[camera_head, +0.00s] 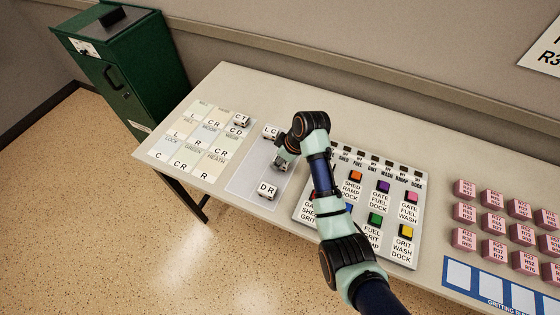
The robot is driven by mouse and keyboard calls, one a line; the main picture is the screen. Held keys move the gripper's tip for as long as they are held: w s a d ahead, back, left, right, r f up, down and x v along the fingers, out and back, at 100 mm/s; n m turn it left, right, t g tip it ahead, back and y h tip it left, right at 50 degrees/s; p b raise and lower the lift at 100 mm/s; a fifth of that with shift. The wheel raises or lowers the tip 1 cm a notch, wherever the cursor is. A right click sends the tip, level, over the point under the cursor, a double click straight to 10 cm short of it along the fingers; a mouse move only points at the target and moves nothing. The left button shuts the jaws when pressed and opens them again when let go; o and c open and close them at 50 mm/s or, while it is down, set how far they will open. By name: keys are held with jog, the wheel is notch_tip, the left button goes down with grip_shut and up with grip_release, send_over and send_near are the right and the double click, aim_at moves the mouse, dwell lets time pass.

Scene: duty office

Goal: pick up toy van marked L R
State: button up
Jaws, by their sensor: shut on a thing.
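My gripper (282,160) is at the grey-blue mat (248,170) in the middle of the table, pointing down. It is shut on a small white toy van (279,167), which is mostly hidden by the gripper. I cannot read its marking, nor tell whether it touches the mat. A white van marked LC (270,132) stands on the mat behind the gripper. A van marked DR (267,191) stands near the mat's front edge. A van marked CT (241,121) stands on the lettered card grid at the left.
The lettered grid (190,147) lies left of the mat. A board with coloured blocks (383,187) lies right, partly under my arm. Several pink blocks (464,213) and a blue-bordered strip (457,275) are farther right. A green cabinet (130,65) stands beyond the table's left end.

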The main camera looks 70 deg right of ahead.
notch_tip(320, 180, up, 19)
jog(key=p, duration=0.5)
jog(key=shift+f, duration=0.2)
jog(key=shift+w, duration=0.1)
